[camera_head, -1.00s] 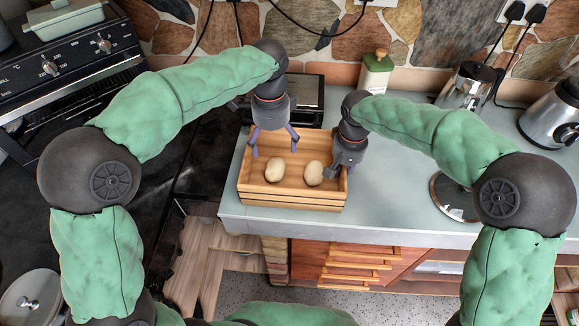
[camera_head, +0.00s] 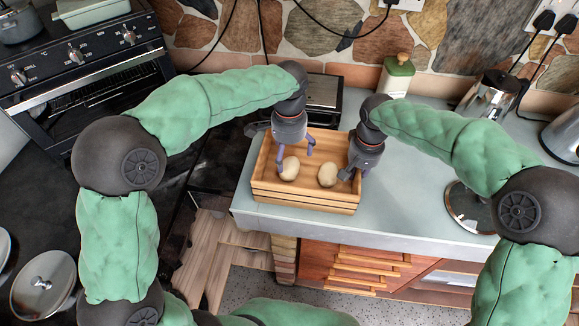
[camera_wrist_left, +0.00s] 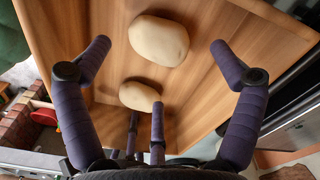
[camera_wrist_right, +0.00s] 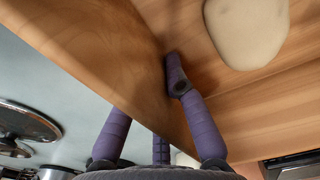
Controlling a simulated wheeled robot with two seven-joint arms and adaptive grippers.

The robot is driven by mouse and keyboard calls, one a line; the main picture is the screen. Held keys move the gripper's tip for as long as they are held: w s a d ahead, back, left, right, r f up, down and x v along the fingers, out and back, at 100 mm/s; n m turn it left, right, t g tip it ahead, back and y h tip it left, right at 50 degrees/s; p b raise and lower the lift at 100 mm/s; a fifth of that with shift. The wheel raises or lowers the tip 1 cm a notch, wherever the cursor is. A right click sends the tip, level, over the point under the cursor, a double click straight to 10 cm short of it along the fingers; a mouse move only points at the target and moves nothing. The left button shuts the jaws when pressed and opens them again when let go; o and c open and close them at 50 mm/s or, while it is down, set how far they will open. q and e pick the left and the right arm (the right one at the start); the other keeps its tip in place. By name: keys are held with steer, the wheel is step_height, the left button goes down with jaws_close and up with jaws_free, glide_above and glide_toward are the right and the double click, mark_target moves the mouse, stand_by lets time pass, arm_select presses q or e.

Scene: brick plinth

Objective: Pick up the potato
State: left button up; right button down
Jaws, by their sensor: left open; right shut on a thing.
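Two pale potatoes lie in a wooden crate (camera_head: 300,202): a left potato (camera_head: 289,168) and a right potato (camera_head: 327,173). Both potatoes also show in the left wrist view, one further up (camera_wrist_left: 158,40) and one lower (camera_wrist_left: 140,95). My left gripper (camera_head: 296,157) is open and empty, reaching down into the crate over the left potato; I cannot tell whether it touches it. My right gripper (camera_head: 350,174) is shut on the crate's right wall. In the right wrist view its fingers straddle that wall (camera_wrist_right: 100,45), with a potato (camera_wrist_right: 248,30) inside the crate.
The crate stands on a grey counter (camera_head: 420,205) near its front edge. A black appliance (camera_head: 322,95) and a green-white container (camera_head: 397,75) are behind it. A kettle (camera_head: 490,95) stands at the right. A stove (camera_head: 95,65) is at the left.

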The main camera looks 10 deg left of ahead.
mark_target(289, 163)
arm_select(q)
steer(key=shift+w+f, duration=0.1)
steer(key=shift+f, duration=2.85)
steer(key=c, duration=1.3)
